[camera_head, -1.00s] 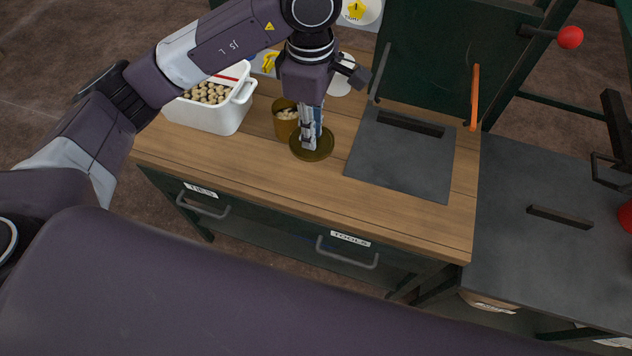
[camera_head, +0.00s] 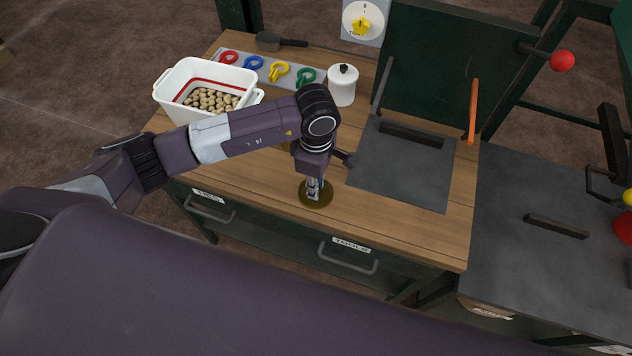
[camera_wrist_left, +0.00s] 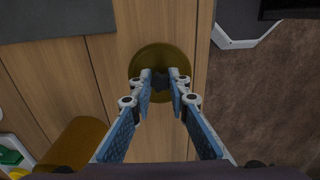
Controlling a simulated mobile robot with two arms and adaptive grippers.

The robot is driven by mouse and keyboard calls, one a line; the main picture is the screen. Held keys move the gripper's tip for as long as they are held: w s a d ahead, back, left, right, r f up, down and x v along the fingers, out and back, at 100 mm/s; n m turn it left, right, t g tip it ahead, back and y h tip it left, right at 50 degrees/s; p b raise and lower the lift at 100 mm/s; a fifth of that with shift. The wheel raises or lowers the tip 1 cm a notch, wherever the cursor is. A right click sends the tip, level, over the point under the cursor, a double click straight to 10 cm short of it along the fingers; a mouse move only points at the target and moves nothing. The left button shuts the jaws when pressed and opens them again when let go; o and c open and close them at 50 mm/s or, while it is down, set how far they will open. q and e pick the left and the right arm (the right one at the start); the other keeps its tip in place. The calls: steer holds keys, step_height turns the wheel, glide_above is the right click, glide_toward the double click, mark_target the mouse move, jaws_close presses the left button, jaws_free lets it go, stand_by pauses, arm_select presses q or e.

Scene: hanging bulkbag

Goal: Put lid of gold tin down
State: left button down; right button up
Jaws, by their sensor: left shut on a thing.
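The round gold lid (camera_head: 316,201) is near the front edge of the wooden worktop, above the tools drawer. My left gripper (camera_head: 314,187) points down from above, its fingers shut on the lid's dark knob. In the left wrist view, the lid (camera_wrist_left: 160,49) lies flat between the fingertips (camera_wrist_left: 159,80), close to the worktop edge. I cannot tell whether it touches the wood. The gold tin (camera_wrist_left: 78,144) stands at the lower left of the wrist view; in the head view my arm hides almost all of it. My right gripper is not in view.
A white tub (camera_head: 175,107) of round pale pieces stands at the back left. A white lidded jar (camera_head: 342,87) and a tray of coloured rings (camera_head: 265,70) are at the back. A dark metal plate (camera_head: 400,170) lies right of the lid. Bare wood (camera_head: 390,226) is around it.

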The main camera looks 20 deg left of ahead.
arm_select(q)
steer(key=shift+f+b, duration=0.2)
steer(key=shift+b, duration=0.1)
steer(key=c, duration=1.8)
jaws_free()
steer(key=shift+r, duration=0.1)
steer(key=shift+c, duration=0.2)
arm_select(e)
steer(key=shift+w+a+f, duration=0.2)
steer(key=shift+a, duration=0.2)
arm_select(q)
steer(key=shift+r, duration=0.1)
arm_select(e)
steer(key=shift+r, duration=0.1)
arm_select(q)
steer(key=shift+r, duration=0.2)
step_height(320, 180, up, 12)
steer(key=b, duration=0.2)
steer(key=shift+b, duration=0.4)
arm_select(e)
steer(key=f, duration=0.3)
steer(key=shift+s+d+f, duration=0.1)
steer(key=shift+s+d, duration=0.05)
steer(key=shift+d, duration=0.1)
